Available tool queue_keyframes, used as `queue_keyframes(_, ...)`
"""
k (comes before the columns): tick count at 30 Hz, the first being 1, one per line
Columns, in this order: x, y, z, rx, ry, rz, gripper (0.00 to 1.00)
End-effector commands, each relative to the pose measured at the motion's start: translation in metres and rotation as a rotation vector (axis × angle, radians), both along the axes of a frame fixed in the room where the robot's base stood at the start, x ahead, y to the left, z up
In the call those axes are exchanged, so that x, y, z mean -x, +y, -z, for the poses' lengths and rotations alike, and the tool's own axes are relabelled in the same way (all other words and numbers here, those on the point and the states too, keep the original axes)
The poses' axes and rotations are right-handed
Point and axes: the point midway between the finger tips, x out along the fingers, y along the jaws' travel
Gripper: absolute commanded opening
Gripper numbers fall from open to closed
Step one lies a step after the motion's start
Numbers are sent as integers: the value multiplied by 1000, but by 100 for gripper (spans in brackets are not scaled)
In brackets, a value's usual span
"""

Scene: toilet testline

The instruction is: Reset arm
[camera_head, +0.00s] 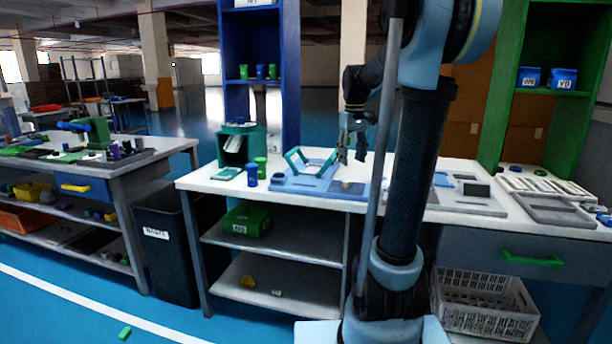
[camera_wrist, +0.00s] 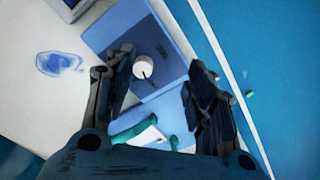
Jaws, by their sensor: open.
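My arm rises in front of the white workbench (camera_head: 225,187). My gripper (camera_head: 352,158) hangs above the bench, over the right part of a light-blue board (camera_head: 300,187) that carries a teal frame (camera_head: 297,163). In the wrist view my gripper (camera_wrist: 160,75) has its two fingers spread apart with nothing between them. Past the fingertips, a round white knob (camera_wrist: 143,66) sits on the blue board (camera_wrist: 170,35). Part of the teal frame (camera_wrist: 140,131) shows low between the fingers.
Blue and green cups (camera_head: 251,174) stand left of the board. A grey device (camera_head: 473,188) lies on the right of the bench. A black waste bin (camera_head: 160,250) stands left of the bench. Blue floor (camera_head: 60,320) is open in front, with a small green block (camera_head: 125,332).

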Motion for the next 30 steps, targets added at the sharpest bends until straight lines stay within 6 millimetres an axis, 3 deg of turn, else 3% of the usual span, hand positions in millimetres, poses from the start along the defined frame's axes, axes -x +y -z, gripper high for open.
queue_keyframes(3, 36, 0, 10, -1, -15, 38, 50)
queue_keyframes(14, 134, 0, 54, -9, -67, 158, 50)
queue_keyframes(30, 258, 0, 161, -32, -140, 334, 50)
